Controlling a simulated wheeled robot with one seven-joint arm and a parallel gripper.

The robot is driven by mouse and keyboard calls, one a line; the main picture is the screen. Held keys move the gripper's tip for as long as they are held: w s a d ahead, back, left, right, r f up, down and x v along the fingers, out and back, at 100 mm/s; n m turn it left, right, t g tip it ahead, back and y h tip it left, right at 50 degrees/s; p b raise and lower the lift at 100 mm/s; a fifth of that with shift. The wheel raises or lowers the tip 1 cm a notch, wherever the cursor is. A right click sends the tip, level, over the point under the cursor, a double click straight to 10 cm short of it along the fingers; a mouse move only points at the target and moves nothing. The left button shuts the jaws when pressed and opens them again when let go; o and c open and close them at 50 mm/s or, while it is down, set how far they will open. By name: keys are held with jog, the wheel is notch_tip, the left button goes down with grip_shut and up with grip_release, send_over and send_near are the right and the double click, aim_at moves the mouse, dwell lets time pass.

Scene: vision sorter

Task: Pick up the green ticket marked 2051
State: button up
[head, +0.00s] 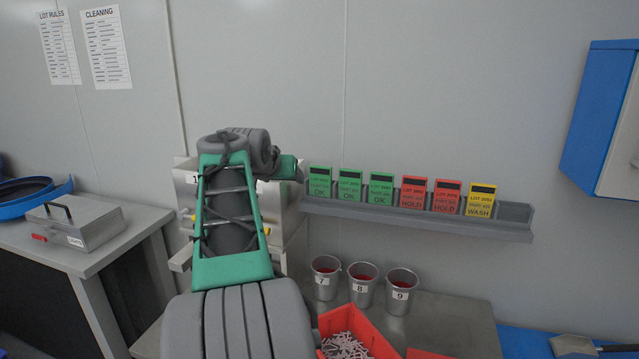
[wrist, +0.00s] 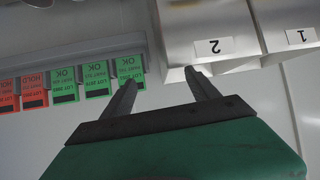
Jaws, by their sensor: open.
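Three green OK tickets stand side by side at the left of the wall rack in the head view: the left one (head: 320,182), the middle one (head: 349,186) and the right one (head: 380,188). Their lot numbers are too small for me to tell surely which is 2051. The wrist view shows the tickets upside down, with the end green ticket (wrist: 130,70) beside one finger. My gripper (wrist: 160,78) is open with nothing between its fingers. One fingertip overlaps the end green ticket in the picture; I cannot tell whether they touch.
Two red HOLD tickets (head: 413,193) and a yellow WASH ticket (head: 480,200) share the grey rack (head: 510,226). Metal bins (wrist: 213,48) numbered 1 and 2 adjoin the green end. Below stand cups (head: 362,285) and a red parts bin (head: 372,338).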

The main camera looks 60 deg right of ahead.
jog(key=m+g+h, duration=0.1)
jog(key=m, duration=0.1)
send_near(319, 167)
jog(key=d+f, duration=0.1)
jog(key=p+x, duration=0.3)
jog(key=x, duration=0.5)
jog(key=shift+d+r, duration=0.15)
jog(key=shift+c, duration=0.2)
jog(key=c, duration=1.1)
